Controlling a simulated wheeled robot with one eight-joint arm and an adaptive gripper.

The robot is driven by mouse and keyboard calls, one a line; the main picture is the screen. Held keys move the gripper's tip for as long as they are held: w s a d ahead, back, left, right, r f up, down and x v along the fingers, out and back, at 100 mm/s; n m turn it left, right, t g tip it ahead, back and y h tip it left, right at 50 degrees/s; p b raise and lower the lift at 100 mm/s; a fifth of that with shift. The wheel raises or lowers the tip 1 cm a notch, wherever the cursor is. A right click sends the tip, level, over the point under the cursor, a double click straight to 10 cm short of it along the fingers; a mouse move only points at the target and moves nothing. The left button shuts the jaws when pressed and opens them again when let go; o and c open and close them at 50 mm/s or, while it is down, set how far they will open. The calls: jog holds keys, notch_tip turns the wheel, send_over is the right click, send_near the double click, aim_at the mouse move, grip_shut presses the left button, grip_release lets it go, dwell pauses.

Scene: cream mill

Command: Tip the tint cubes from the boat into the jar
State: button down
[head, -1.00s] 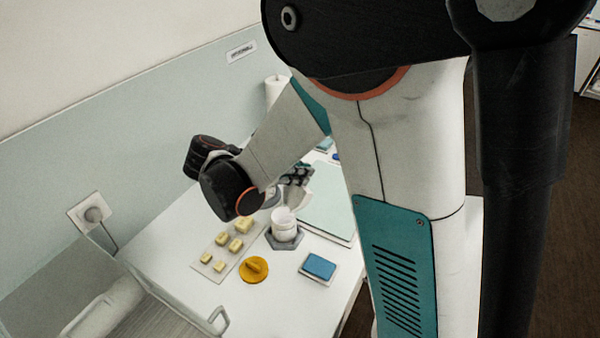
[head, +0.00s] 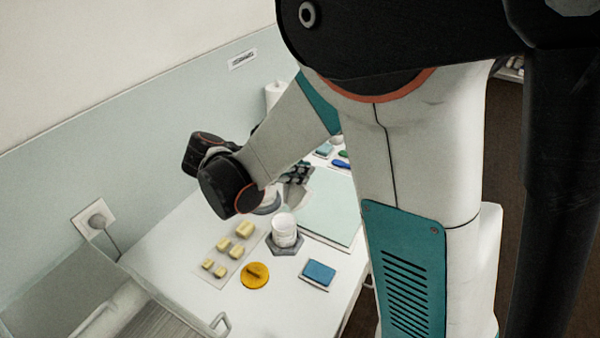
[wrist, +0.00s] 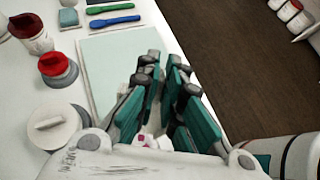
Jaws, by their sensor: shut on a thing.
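My gripper (head: 299,174) is shut on the pale boat (head: 295,193), beyond and slightly right of the jar in the head view. The wrist view shows my gripper's teal and black fingers (wrist: 161,88) close together, with part of the boat below them. Pink and white tint cubes (wrist: 146,141) show there between the fingers; most of the boat is hidden. The white jar (head: 284,228) stands upright in a grey hexagonal holder (head: 285,249). The boat is apart from the jar in the picture, and its exact height is unclear.
A yellow knobbed lid (head: 254,275), a tray (head: 226,277) of yellow blocks and a blue pad (head: 319,272) lie near the jar. A pale green mat (head: 330,205) lies to the right. A red-topped container (wrist: 55,66) and a knobbed round object (wrist: 50,127) stand left of my gripper.

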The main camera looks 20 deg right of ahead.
jog(key=y+p, duration=0.1)
jog(key=p, duration=0.1)
jog(key=r+y+p, duration=0.1)
jog(key=shift+d+r+p, duration=0.25)
jog(key=shift+d+p, duration=0.1)
jog(key=shift+d, duration=0.05)
jog(key=r+y+p, duration=0.1)
jog(key=y+p, duration=0.1)
jog(key=d+y+p, duration=0.1)
jog(key=y+p, duration=0.1)
jog(key=shift+d+r+g, duration=0.1)
jog(key=shift+r+g, duration=0.2)
jog(key=shift+r, duration=0.1)
jog(key=y+p, duration=0.1)
jog(key=y, duration=0.1)
jog(key=d+r+y+p, duration=0.1)
jog(key=y, duration=0.1)
jog(key=shift+w+r, duration=0.15)
jog(key=shift+r, duration=0.05)
jog(key=shift+r+g+y, duration=0.1)
jog(key=shift+g+y, duration=0.2)
jog(key=shift+y, duration=0.4)
